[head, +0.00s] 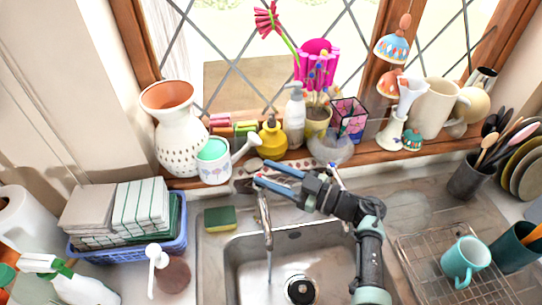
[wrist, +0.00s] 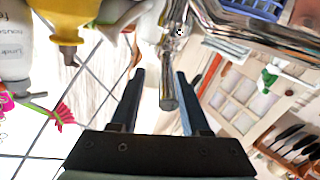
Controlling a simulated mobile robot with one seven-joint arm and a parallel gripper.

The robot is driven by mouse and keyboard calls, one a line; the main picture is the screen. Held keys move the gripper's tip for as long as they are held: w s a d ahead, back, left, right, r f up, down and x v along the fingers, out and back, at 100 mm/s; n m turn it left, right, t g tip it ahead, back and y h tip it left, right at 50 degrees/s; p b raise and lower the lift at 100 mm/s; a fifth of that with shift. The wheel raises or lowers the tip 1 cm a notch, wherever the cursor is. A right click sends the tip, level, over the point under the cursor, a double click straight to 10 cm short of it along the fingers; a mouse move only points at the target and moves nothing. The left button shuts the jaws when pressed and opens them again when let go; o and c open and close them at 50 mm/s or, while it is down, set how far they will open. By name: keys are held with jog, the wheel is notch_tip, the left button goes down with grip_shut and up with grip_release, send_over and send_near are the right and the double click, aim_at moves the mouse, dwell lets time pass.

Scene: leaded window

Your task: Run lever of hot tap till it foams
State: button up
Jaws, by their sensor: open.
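The chrome tap (head: 264,215) stands at the back of the steel sink, its spout over the basin. A thin stream of water (head: 269,268) falls from the spout; I cannot make out foam. My gripper (head: 260,173) is open at the top of the tap, its blue fingers pointing left. In the wrist view, a chrome lever (wrist: 169,75) with a rounded end lies between the open fingers of my gripper (wrist: 160,74), nearer the right one. Contact is not clear. The head view hides most of this lever behind the fingers.
The sink basin (head: 240,265) has a dark drain (head: 300,289). A sponge (head: 220,218) lies left of the tap. The sill behind holds a watering can (head: 214,170), a yellow bottle (head: 272,142) and a white bottle (head: 294,118). A wire rack (head: 420,262) with a teal mug (head: 464,261) stands right.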

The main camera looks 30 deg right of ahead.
notch_tip(320, 180, up, 8)
dwell(0.4)
